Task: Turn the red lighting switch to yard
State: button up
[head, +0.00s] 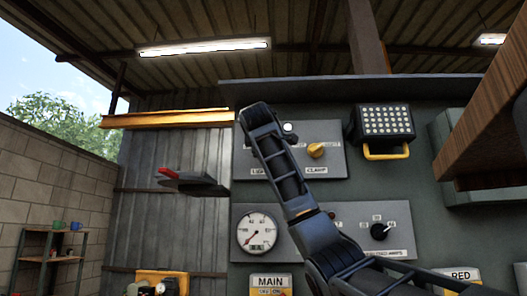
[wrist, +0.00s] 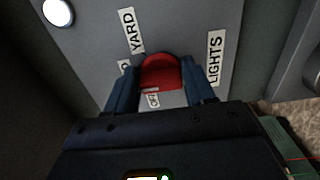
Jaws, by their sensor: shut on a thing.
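The red lighting switch (wrist: 160,72) shows in the wrist view on a grey panel. My gripper (wrist: 161,88) has its two dark blue fingers on either side of the red knob, closed on it. A YARD label (wrist: 131,31) is above and left of the knob. A LIGHTS label (wrist: 215,57) is to its right, and a small OFF label (wrist: 152,99) shows between the fingers. Another label at the left is partly hidden by a finger. I cannot tell which label the knob points at. In the head view, my arm hides the switch.
A round white lamp (wrist: 58,12) is on the same panel. In the head view, a yellow knob (head: 316,150), a floodlight with a yellow handle (head: 384,122), a gauge (head: 257,233) and a black knob (head: 380,231) surround my arm. A wooden beam (head: 490,115) juts in at the right.

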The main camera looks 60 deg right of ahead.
jog(key=m, duration=0.8)
jog(key=f+m+p, duration=0.1)
jog(key=m, duration=0.3)
jog(key=shift+w, duration=0.15)
dwell(0.3)
jog(key=o, duration=1)
jog(key=shift+r, duration=0.1)
jog(key=shift+c, duration=0.2)
jog(key=b+v, duration=0.2)
jog(key=v, duration=0.6)
